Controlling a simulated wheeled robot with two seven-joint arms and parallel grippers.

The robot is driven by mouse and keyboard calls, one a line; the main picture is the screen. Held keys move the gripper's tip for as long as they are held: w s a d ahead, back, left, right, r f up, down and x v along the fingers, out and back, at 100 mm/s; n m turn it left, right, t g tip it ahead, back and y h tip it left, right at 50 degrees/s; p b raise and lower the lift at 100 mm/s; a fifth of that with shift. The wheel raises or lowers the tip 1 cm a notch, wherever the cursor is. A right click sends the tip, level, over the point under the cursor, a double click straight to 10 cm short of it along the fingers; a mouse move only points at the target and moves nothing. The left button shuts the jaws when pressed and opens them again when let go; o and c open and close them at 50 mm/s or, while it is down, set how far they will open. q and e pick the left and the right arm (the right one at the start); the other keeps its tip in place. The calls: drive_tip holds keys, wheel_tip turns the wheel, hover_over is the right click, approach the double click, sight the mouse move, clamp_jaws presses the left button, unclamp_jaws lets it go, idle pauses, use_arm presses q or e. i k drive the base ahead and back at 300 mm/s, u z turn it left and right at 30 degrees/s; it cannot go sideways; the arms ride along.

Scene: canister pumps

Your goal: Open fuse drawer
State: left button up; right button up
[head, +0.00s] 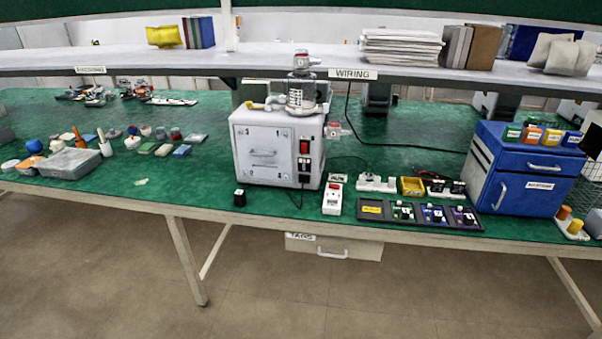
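No drawer carries a label that I can clearly read as fuse. The blue cabinet (518,190) stands on the right of the green bench, with a top drawer (530,160) that looks shut. Below it is a front with an upright handle (501,196) and a small white label (540,185), too small to read surely. Small coloured blocks sit on its top. The grey pump box (277,148) in the middle has a front panel with a handle (263,153) and a red switch beside it. Neither of my grippers is in view.
A shut drawer labelled TAGS (334,247) hangs under the bench edge. A white switch block (332,198) and a black cube (240,197) sit near the front edge. The floor in front is clear.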

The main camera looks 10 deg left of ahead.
sight(304, 164)
drive_tip(key=u, duration=1)
drive_tip(key=i, duration=1.05)
drive_tip(key=u, duration=0.05)
